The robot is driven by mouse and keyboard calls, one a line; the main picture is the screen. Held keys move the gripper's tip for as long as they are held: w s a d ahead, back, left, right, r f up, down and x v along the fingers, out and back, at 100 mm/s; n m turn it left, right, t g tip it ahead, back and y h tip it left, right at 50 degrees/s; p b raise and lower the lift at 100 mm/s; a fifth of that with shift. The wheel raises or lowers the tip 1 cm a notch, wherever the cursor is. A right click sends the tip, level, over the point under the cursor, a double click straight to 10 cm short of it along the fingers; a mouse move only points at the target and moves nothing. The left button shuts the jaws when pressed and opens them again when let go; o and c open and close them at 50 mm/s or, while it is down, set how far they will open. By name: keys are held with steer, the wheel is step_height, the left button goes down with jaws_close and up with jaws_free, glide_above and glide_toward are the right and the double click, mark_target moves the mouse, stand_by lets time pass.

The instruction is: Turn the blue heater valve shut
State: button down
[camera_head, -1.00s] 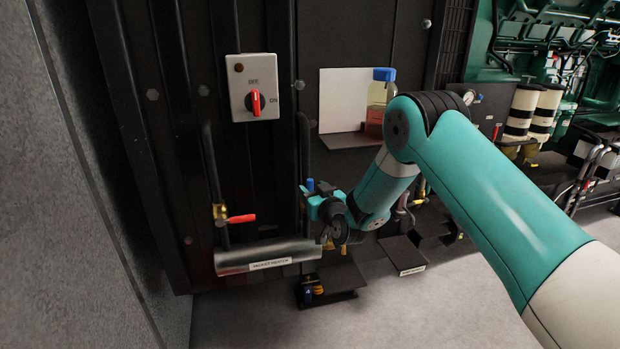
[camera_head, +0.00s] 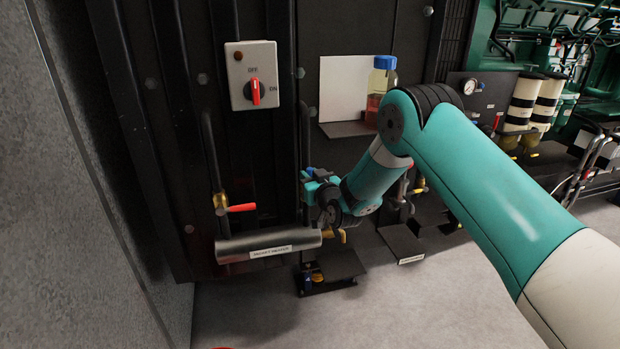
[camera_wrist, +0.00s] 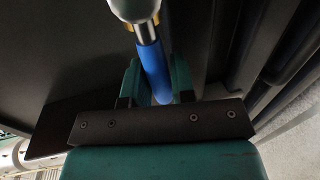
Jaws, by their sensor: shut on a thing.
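The blue valve handle (camera_wrist: 152,68) runs between the two teal fingers of my gripper (camera_wrist: 156,84) in the wrist view. A brass fitting and a pale rounded end lie beyond it at the top. In the head view my gripper (camera_head: 310,185) is at the black hose right of the switch box, above the right end of the silver jacket heater cylinder (camera_head: 240,246). It is shut on the blue handle, which is mostly hidden there by the gripper and my wrist. The valve body is also hidden.
A red-handled valve (camera_head: 240,208) sits on the left hose above the heater. A switch box (camera_head: 252,76) with a red knob is above. A bottle (camera_head: 379,82) stands on a shelf close to my arm. Dark ledges (camera_head: 402,244) and grey floor lie below.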

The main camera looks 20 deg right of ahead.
steer(key=shift+a, duration=0.1)
steer(key=a+f+n+g+h+b, duration=0.1)
steer(key=a+f+n+h+b, duration=0.2)
steer(key=a+f+n+b, duration=0.3)
steer(key=shift+a+f+n+g+b, duration=0.45)
steer(key=shift+n+b, duration=2.1)
steer(key=shift+n, duration=2.25)
steer(key=shift+d, duration=0.15)
steer(key=c, duration=1)
jaws_free()
steer(key=shift+f, duration=0.1)
steer(key=shift+o, duration=0.2)
steer(key=shift+s, duration=0.15)
